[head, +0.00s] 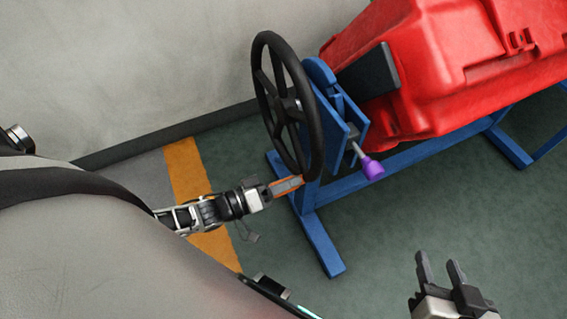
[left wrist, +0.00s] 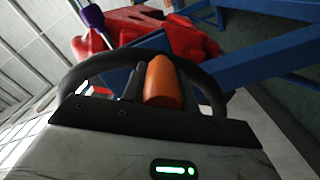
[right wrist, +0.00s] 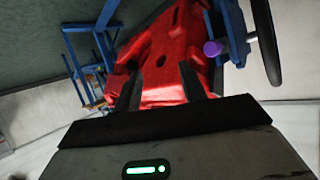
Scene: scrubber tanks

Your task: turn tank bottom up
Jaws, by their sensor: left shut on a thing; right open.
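The red tank (head: 450,60) rests in a blue frame (head: 325,245) at the upper right. It also shows in the left wrist view (left wrist: 140,25) and right wrist view (right wrist: 165,65). I cannot tell which side is its bottom. A black handwheel (head: 312,120) stands upright at the frame's near end. My left gripper (head: 288,187) is at the wheel's lower rim, shut on its orange handle (left wrist: 163,82). A purple knob (head: 372,169) on a pin sticks out beside the wheel. My right gripper (head: 440,268) is open and empty, apart from the frame.
A grey wall (head: 150,70) stands behind the wheel, with a dark skirting along its base. The green floor (head: 390,225) between the frame and my right gripper is clear. An orange stripe (head: 190,175) runs along the floor at the left. Blue frame legs stand at the right.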

